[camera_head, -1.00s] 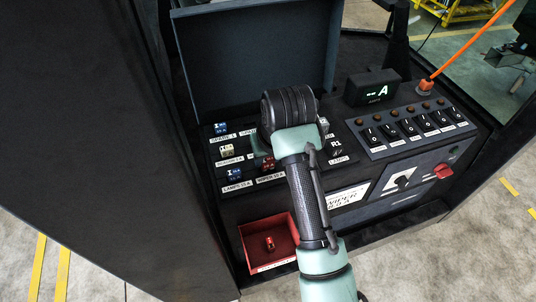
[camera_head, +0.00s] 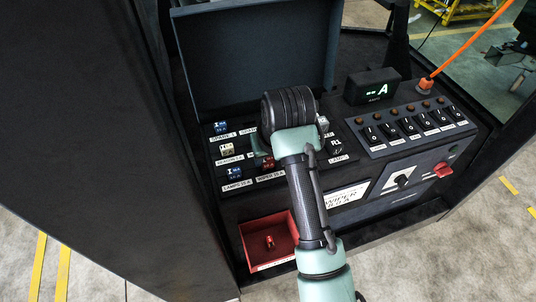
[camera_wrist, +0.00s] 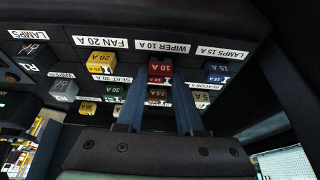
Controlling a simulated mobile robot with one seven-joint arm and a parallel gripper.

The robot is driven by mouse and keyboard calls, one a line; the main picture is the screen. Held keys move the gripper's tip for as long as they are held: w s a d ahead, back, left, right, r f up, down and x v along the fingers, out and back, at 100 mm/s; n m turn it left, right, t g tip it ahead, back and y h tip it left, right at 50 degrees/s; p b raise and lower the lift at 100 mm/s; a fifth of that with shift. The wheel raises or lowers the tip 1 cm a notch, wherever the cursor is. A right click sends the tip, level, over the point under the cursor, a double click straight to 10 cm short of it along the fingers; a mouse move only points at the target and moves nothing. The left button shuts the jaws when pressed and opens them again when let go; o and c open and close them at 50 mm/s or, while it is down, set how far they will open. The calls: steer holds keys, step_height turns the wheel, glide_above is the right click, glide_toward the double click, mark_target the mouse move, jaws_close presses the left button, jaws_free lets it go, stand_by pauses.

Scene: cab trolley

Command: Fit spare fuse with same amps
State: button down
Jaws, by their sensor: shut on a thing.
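My gripper (camera_wrist: 161,72) is shut on a red fuse (camera_wrist: 160,66), which shows between the fingertips just below the WIPER 10 A label in the wrist view. In the head view a red fuse (camera_head: 268,163) shows at the WIPER 10 A place, by a finger of my gripper (camera_head: 262,154). I cannot tell whether it is fully seated. Another red fuse (camera_head: 269,242) lies in the red tray (camera_head: 250,234) at the front. My wrist hides part of the fuse panel (camera_head: 212,158).
Blue LAMPS 15 A fuse (camera_wrist: 216,71) and yellow FAN 20 A fuse (camera_wrist: 101,63) flank the held one. Several other fuses and a grey relay (camera_wrist: 62,91) are close by. The raised lid (camera_head: 255,55) stands behind. Switches (camera_head: 415,128) and the AMPS display (camera_head: 372,88) are on the right.

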steer(key=shift+f, duration=0.45)
stand_by(0.4)
steer(key=shift+c, duration=2.3)
jaws_free()
steer(key=p+v, duration=0.1)
steer(key=v, duration=1.2)
steer(key=shift+p, duration=0.4)
steer(key=shift+d, duration=0.1)
